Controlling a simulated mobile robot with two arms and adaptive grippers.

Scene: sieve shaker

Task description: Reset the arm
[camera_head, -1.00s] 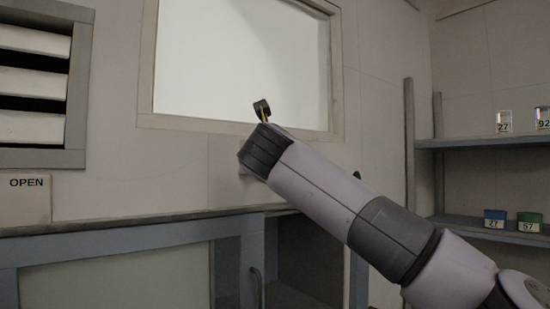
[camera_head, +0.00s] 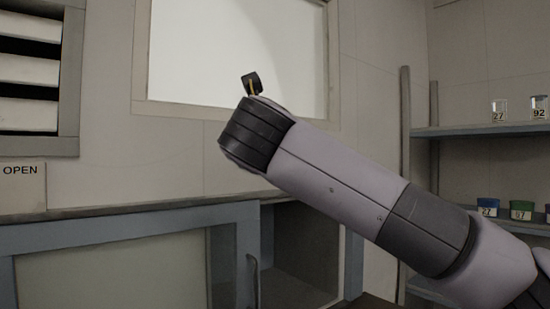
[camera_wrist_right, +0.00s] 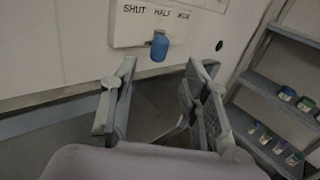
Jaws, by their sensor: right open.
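My right arm (camera_head: 335,185) comes in from the right in the head view, slanting up to the left in front of the wall. The fingers of its gripper are hidden behind the wrist there. In the right wrist view my right gripper (camera_wrist_right: 158,92) is open, with its two grey fingers apart and nothing between them. Beyond the fingertips is a pale wall panel (camera_wrist_right: 128,30) lettered with "SHUT" and "HALF", with a blue knob (camera_wrist_right: 159,47) on it. The knob is apart from the fingers. My left gripper is in neither view.
A grey shelf unit (camera_head: 480,131) at the right holds numbered beakers and small blue and green containers (camera_head: 521,210). A bench-like cabinet (camera_head: 110,230) runs along the wall, below a white window (camera_head: 200,50). An "OPEN" sign (camera_head: 22,188) is at the left.

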